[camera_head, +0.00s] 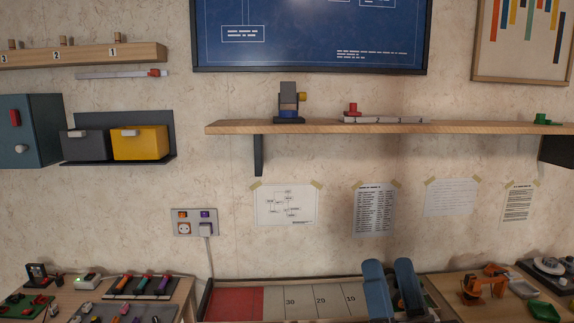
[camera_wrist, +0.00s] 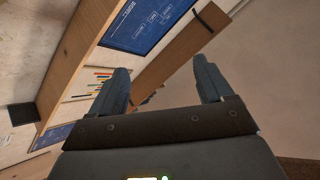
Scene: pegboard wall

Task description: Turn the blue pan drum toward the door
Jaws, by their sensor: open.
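A small dark device (camera_head: 288,88) stands upright on the long wooden wall shelf. A blue band (camera_head: 288,109), which looks like the pan drum, sits low on it above a dark base. A yellow knob (camera_head: 302,97) sticks out on its right side. A teal cabinet (camera_head: 35,125) with a red handle hangs at the far left; its front looks like a closed door. My gripper (camera_head: 391,280) is open and empty, below and to the right of the device, in front of the lower table. In the wrist view my gripper (camera_wrist: 162,85) has its fingers wide apart, with no drum recognisable between them.
Yellow and dark bins (camera_head: 140,143) hang left. Tables below carry many small items. The wall between shelf and tables holds only papers and a socket plate (camera_head: 195,222).

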